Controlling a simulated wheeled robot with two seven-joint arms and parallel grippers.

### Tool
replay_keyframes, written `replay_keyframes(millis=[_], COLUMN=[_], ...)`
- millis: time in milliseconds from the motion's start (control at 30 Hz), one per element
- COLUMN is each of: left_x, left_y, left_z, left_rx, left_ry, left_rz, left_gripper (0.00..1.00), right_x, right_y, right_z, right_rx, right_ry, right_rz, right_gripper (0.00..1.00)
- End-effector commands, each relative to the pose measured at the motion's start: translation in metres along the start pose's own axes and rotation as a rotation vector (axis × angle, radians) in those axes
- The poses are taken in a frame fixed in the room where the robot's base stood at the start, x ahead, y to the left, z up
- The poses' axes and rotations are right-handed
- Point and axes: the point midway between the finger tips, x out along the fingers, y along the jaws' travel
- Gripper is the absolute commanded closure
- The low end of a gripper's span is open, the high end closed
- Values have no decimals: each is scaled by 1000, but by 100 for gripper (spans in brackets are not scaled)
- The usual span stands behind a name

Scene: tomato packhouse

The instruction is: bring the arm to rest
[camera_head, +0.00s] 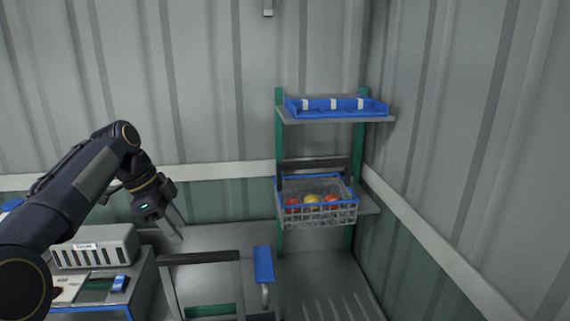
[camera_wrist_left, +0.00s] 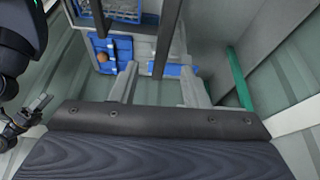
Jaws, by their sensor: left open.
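My left arm comes in from the left in the head view and bends down to its gripper (camera_head: 178,232). The gripper is open and empty, with its fingers pointing down and to the right above the grey area beside the metal-framed stand. In the left wrist view, the two fingers of my left gripper (camera_wrist_left: 158,92) stand well apart with nothing between them. My right gripper cannot be made out in the head view.
A shelf rack stands in the corner with a blue tray (camera_head: 338,113) on top and a crate (camera_head: 335,216) of red and yellow tomatoes below. A grey slotted box (camera_head: 95,246) sits at left.

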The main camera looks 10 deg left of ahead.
Motion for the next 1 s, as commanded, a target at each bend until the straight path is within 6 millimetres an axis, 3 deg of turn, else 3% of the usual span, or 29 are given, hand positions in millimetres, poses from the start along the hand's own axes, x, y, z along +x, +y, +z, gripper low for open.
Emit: replay_keyframes(millis=[167, 367, 567, 700, 833, 1000], left_x=[-6, 8, 44, 81, 114, 140], left_y=[48, 118, 192, 240, 274, 296], left_z=[6, 19, 35, 48, 57, 63], left_rx=[-212, -520, -824, -1029, -1183, -1296], left_ry=[19, 70, 146, 211, 267, 310], left_rz=[-60, -137, -197, -228, -243, -249], left_gripper=[58, 58, 58, 58, 58, 58], right_x=[3, 6, 9, 11, 12, 13], right_y=[1, 3, 4, 5, 6, 6], right_z=[2, 3, 5, 6, 6, 7], right_rx=[0, 0, 0, 0, 0, 0], right_ry=[0, 0, 0, 0, 0, 0], right_rz=[0, 0, 0, 0, 0, 0], right_gripper=[44, 44, 44, 44, 44, 44])
